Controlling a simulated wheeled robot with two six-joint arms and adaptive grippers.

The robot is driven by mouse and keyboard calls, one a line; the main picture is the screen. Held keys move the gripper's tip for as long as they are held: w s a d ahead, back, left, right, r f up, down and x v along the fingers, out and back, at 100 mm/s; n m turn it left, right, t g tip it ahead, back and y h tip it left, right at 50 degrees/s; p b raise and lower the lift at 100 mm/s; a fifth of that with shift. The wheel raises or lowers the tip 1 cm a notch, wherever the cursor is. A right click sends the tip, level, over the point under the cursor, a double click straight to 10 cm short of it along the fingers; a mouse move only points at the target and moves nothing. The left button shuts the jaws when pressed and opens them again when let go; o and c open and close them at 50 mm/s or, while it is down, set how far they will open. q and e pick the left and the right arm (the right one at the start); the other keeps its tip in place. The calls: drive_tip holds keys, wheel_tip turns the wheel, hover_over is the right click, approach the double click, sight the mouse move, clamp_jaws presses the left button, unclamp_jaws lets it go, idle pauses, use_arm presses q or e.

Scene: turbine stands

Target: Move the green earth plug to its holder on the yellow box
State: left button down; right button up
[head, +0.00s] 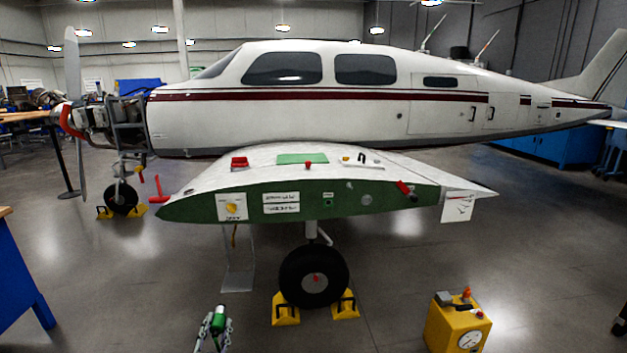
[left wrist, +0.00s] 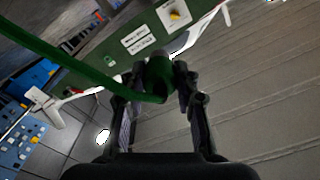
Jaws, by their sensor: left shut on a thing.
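My left gripper (head: 216,330) is at the bottom of the head view, left of centre, shut on the green earth plug (head: 219,313). In the left wrist view the plug (left wrist: 158,74) sits between the two dark fingers of the gripper (left wrist: 154,84), with a thick green cable running from it to the upper left. The yellow box (head: 457,325) stands at the lower right of the head view, well right of the gripper. It has a round gauge on its front, and a grey piece and an orange-red piece on top. I cannot tell which part is the holder.
The white aircraft (head: 300,125) fills the back. Its green-edged wing (head: 340,192) reaches toward me, above a wheel (head: 314,277) between yellow chocks (head: 286,309). A blue table (head: 15,285) is at the left edge.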

use_arm(q)
drive_tip(key=shift+w+f, duration=0.25)
drive_tip(key=shift+f, duration=0.2)
drive_tip(key=shift+s+d, duration=0.15)
drive_tip(key=shift+s, duration=0.45)
drive_tip(key=s+d+f+m+h, duration=0.1)
drive_tip(key=s+d+f+h, duration=0.1)
drive_tip(key=s+d+f, duration=0.15)
use_arm(e)
drive_tip(key=s+a+g, duration=0.1)
drive_tip(key=s, duration=0.3)
use_arm(q)
wheel_tip(320, 180, up, 10)
drive_tip(key=s+p, duration=0.3)
drive_tip(key=p, duration=1)
drive_tip(key=shift+d, duration=0.15)
use_arm(e)
wheel_tip(320, 180, up, 12)
drive_tip(key=shift+a, duration=0.15)
drive_tip(key=shift+r, duration=0.1)
